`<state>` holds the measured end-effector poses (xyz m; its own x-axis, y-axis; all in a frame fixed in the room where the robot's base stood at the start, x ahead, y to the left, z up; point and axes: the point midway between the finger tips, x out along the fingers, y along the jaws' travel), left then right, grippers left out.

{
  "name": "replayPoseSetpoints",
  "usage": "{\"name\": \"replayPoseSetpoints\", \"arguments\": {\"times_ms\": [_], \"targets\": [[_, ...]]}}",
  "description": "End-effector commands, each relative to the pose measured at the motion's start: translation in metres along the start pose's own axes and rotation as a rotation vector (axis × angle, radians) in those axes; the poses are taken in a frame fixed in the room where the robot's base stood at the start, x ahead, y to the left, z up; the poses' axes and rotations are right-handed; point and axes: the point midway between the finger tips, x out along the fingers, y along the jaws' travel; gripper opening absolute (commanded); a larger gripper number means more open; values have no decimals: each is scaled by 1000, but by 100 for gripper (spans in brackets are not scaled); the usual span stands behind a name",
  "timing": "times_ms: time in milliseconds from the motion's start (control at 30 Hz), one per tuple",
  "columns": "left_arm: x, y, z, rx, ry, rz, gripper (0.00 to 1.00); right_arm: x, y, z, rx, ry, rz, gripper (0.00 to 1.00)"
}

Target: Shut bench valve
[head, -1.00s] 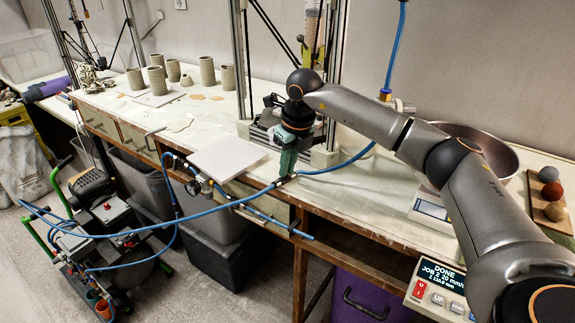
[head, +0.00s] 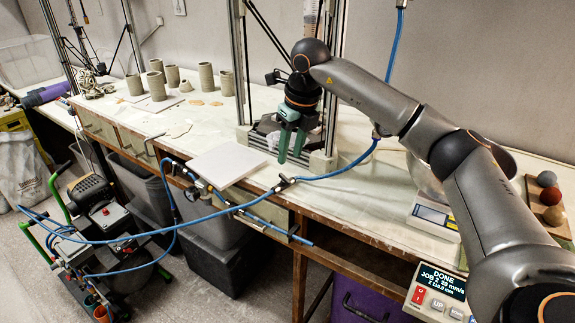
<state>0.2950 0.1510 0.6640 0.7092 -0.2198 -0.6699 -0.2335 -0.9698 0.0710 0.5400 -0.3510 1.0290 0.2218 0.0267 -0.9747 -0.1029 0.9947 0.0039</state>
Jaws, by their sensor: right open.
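The bench valve (head: 285,184) is a small dark fitting in the blue hose line at the front edge of the bench. It is too small to tell whether its handle lies along or across the hose. My right gripper (head: 290,158), with green fingers, points down above the bench, just behind and above the valve. Its fingers are apart with nothing between them, and they look clear of the valve. My left gripper is not in view.
A pale square board (head: 228,164) lies left of the valve. A metal frame (head: 240,75) stands close behind my right gripper. Clay cylinders (head: 206,76) stand further back left. A scale (head: 434,213) with a bowl and a control box (head: 440,290) are to the right.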

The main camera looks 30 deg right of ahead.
Motion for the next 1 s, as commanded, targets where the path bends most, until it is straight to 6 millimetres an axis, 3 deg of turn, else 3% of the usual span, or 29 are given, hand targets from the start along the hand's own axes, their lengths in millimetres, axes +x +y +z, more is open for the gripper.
{"name": "replayPoseSetpoints", "arguments": {"times_ms": [100, 333, 1000], "targets": [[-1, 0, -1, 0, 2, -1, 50, -26, 0, 1, 0, -4, 0, 42], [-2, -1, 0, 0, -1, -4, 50, -52, 0, 0, -1, 0, 0, 42], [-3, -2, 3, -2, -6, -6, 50, -53, 3, 0, -6, 2, 9, 42]]}}
